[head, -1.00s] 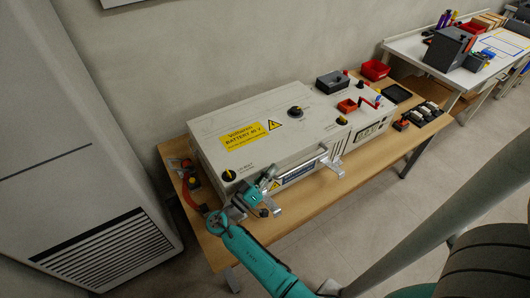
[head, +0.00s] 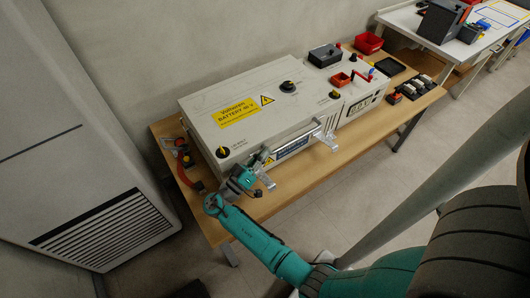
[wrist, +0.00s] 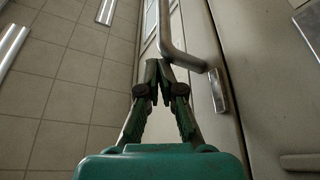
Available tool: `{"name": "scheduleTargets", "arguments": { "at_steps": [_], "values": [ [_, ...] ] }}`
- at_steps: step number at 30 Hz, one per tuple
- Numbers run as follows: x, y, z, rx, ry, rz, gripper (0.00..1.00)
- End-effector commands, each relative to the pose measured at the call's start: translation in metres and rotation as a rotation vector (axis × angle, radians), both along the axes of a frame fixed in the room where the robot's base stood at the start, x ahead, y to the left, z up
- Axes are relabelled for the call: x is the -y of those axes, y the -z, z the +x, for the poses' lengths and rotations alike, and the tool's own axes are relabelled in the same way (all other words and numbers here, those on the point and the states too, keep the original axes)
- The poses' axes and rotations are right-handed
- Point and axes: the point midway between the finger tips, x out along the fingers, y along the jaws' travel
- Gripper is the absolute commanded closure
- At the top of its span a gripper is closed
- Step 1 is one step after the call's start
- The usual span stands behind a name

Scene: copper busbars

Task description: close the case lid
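The case (head: 290,95) is a large pale box on the wooden table, with a yellow battery label. Its lid (head: 260,92) looks down flat on the body in the head view; any small gap at the front cannot be told. A silver bar handle (head: 300,140) runs along the front edge and shows in the wrist view as a bent tube (wrist: 166,28) with an end bracket (wrist: 217,90). My gripper (head: 262,156) is at the handle's left end. In the wrist view its fingertips (wrist: 158,62) are together beside the tube's bend, with nothing visible between them; contact is unclear.
Cables (head: 188,170) lie at the table's left end. A white cabinet (head: 75,130) stands left. Floor in front is clear.

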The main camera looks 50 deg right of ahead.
Motion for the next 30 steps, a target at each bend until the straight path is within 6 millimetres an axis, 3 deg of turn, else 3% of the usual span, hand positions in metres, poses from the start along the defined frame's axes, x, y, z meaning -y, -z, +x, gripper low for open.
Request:
{"name": "scheduleTargets", "arguments": {
  "at_steps": [1, 12, 18, 30],
  "values": [
    [-0.005, 0.019, -0.005, -0.032, -0.003, 0.025, 1.0],
    [-0.072, 0.03, 0.003, -0.012, -0.006, 0.008, 1.0],
    [-0.099, 0.035, 0.006, -0.004, -0.003, 0.002, 1.0],
    [-0.11, 0.037, 0.006, 0.0, -0.001, 0.0, 1.0]
  ]
}}
